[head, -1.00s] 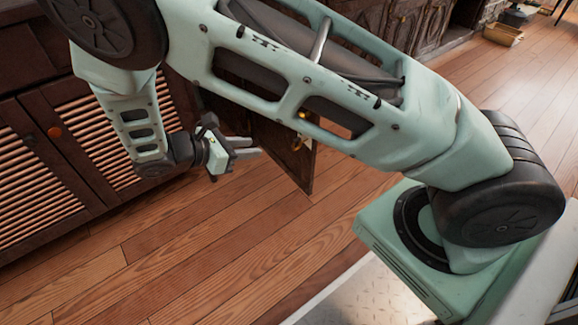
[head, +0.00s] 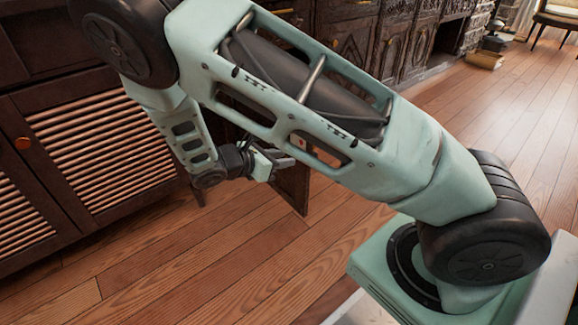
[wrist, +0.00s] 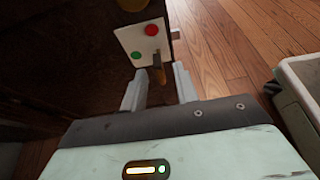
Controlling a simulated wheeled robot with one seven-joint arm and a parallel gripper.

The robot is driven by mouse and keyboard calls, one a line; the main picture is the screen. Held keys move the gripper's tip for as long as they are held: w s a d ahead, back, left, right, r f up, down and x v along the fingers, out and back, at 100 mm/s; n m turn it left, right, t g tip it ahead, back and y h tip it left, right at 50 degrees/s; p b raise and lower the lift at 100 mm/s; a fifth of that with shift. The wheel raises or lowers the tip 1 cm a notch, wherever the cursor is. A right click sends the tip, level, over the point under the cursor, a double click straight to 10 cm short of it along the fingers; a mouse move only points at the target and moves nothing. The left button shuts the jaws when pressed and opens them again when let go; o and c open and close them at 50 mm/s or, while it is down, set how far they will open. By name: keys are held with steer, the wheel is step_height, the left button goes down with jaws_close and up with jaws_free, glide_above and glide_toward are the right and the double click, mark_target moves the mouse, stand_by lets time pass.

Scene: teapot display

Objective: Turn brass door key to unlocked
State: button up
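The brass door key (wrist: 157,73) shows in the wrist view at the lower edge of a white plate (wrist: 140,40). The plate bears a red dot (wrist: 151,30) and a green dot (wrist: 136,55) and sits on a dark wooden door (wrist: 85,60). My gripper (wrist: 159,70) is open, its two fingers on either side of the key with gaps visible; I cannot tell whether it touches the key. In the head view my gripper (head: 284,161) is close to the open door (head: 293,188), and my arm hides the key.
A louvered cabinet door (head: 105,150) with an orange-brown knob (head: 22,143) stands at the left. A yellow round part (wrist: 132,4) is above the plate. The wooden floor (head: 190,260) in front is clear. Carved cabinets (head: 400,45) line the back.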

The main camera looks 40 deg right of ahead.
steer(key=shift+b+x, duration=0.55)
steer(key=shift+x, duration=0.95)
jaws_close()
